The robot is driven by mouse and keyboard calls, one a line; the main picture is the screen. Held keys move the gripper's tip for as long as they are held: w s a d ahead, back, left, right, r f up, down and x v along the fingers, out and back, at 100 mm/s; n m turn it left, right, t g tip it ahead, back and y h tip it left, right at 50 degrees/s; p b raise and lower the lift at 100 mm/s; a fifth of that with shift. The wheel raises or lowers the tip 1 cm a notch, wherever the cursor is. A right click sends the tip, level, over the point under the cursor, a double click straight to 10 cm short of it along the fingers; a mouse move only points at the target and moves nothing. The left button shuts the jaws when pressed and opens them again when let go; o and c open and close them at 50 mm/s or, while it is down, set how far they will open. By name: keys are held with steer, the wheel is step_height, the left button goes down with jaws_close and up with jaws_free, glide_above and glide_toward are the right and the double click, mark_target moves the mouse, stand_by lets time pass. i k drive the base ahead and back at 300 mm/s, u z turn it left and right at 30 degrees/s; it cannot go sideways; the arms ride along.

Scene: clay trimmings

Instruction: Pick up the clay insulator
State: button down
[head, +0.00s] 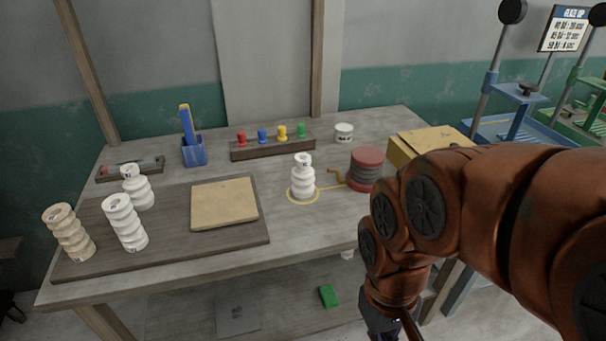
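Several ribbed insulators stand upright on the workbench. A tan, clay-coloured insulator (69,232) is at the far left, on the brown board's left end. Two white insulators, a front one (126,223) and a rear one (138,188), stand just right of it. Another white insulator (303,180) stands alone inside a yellow ring on the bare tabletop. My gripper (385,328) hangs low at the bottom right, in front of the bench and apart from all insulators. It is dark and cut off by the frame edge, so its fingers are not clear.
The brown board (180,252) also carries a tan slab (224,203). Behind are a blue holder (194,151), a rack of coloured pegs (272,146) and a white jar (343,133). A red spool (366,168) and yellow box (428,142) stand right. A green block (328,296) lies below.

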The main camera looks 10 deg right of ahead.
mark_target(302, 177)
steer(key=k, duration=1.15)
steer(key=u, duration=0.9)
steer(key=i, duration=1.1)
steer(key=z, duration=0.7)
steer(key=i, duration=0.55)
steer(key=u, duration=0.05)
